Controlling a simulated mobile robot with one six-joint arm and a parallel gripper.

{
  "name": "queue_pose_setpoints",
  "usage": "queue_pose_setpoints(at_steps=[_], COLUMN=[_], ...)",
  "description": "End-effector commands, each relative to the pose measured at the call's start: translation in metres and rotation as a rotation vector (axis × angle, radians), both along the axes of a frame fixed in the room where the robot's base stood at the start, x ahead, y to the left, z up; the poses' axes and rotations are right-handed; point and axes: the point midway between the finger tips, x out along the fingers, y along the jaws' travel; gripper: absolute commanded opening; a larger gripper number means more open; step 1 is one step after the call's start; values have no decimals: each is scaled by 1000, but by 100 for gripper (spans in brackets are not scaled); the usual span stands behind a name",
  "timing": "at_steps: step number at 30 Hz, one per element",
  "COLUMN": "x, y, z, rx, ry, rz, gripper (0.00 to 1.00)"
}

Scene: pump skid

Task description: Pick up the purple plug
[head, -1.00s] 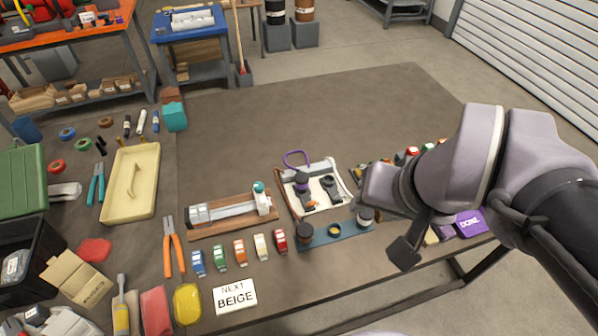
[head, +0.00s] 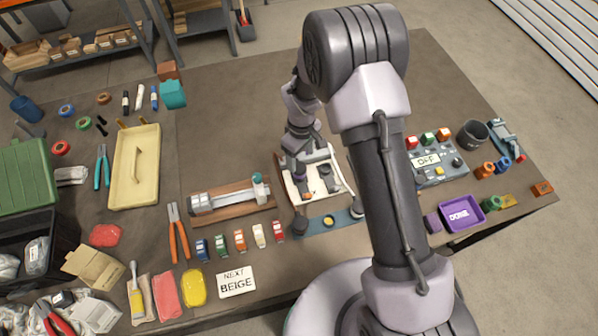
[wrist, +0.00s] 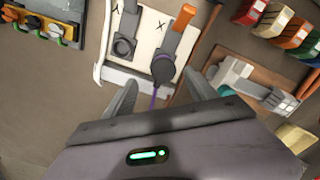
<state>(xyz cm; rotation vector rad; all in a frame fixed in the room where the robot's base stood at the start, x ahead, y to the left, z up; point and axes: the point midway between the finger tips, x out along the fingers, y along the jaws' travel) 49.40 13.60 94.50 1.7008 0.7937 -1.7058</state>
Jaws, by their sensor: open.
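The purple plug (head: 300,172) is partly hidden by my arm in the head view. In the wrist view it shows as a dark rounded body (wrist: 163,69) with a thin purple cord, at one position of the white panel (wrist: 143,25). An orange part lies just beyond it. My gripper (wrist: 160,92) is open, with one finger on each side of the purple cord and the plug just beyond the fingertips. Nothing is visibly held. How far the fingers are above the plug I cannot tell.
A wooden board with a grey and white fixture (head: 230,200) stands left of the panel. Several coloured blocks (head: 240,240) line the front. A blue strip (head: 335,222) with dark cylinders lies before the panel. A grey control box (head: 438,172) and purple DONE tray (head: 462,214) are right.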

Motion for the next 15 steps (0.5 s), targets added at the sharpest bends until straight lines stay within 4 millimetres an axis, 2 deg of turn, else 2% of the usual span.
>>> queue_pose_setpoints(at_steps=[4,9,12,15], x=[-1,-4,-4,-3], y=[1,5,5,5], z=[-18,-53,-62,-63], rx=[1,0,1,0], ry=[1,1,-1,-1], rz=[0,-1,-1,-1], gripper=[66,66,66,66])
